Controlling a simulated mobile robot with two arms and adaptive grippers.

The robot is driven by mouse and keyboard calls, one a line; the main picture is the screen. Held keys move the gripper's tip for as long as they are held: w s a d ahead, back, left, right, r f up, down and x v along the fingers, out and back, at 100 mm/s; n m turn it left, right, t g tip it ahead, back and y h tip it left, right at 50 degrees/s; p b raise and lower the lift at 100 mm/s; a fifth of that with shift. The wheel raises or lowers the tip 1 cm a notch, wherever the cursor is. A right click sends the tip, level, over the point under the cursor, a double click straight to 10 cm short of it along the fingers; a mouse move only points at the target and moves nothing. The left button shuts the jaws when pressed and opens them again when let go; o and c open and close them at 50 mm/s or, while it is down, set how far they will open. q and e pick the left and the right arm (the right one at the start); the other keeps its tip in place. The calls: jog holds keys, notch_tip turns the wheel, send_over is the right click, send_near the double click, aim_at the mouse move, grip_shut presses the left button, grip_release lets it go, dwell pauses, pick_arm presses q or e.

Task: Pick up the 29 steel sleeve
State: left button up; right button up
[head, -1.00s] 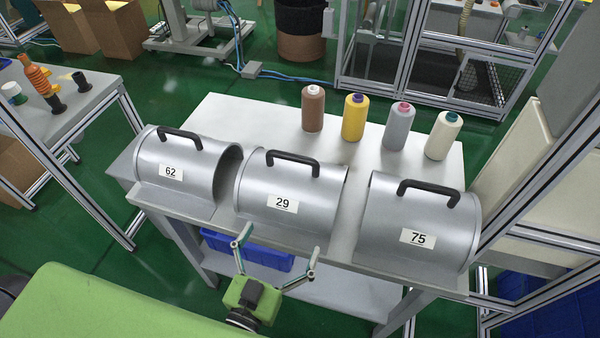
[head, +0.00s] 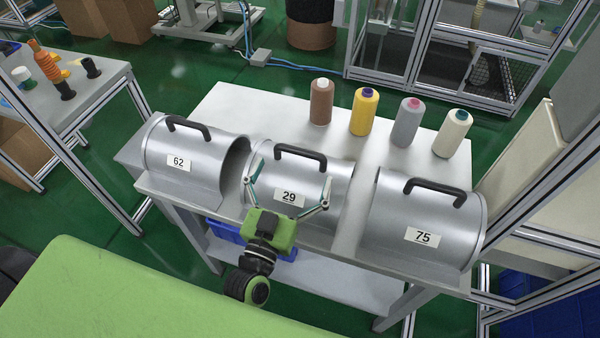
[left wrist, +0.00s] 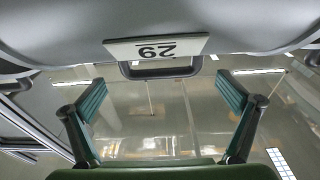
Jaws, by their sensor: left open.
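The 29 steel sleeve (head: 318,205) is a silvery curved cover with a black handle (head: 300,153) on top and a white "29" label (head: 289,197). It is the middle of three sleeves on the grey table. My left gripper (head: 292,170) is open and empty, its two fingers spread in front of the sleeve, either side of the label in the head view. In the left wrist view the sleeve (left wrist: 215,22) fills the top, label upside down, and the handle (left wrist: 160,73) shows between the open fingers, apart from them. My right gripper is out of view.
The 62 sleeve (head: 187,160) stands close on the left and the 75 sleeve (head: 415,215) on the right. Several thread cones, including a yellow one (head: 364,112), stand behind on the table (head: 250,108). A blue bin (head: 226,231) is on the lower shelf.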

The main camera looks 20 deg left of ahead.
aim_at(300, 154)
pick_arm(q)
jog(key=w+p, duration=0.1)
jog(key=w, duration=0.4)
jog(key=shift+r, duration=0.15)
jog(key=shift+s, duration=0.1)
jog(key=c, duration=2)
jog(key=shift+r, duration=0.2)
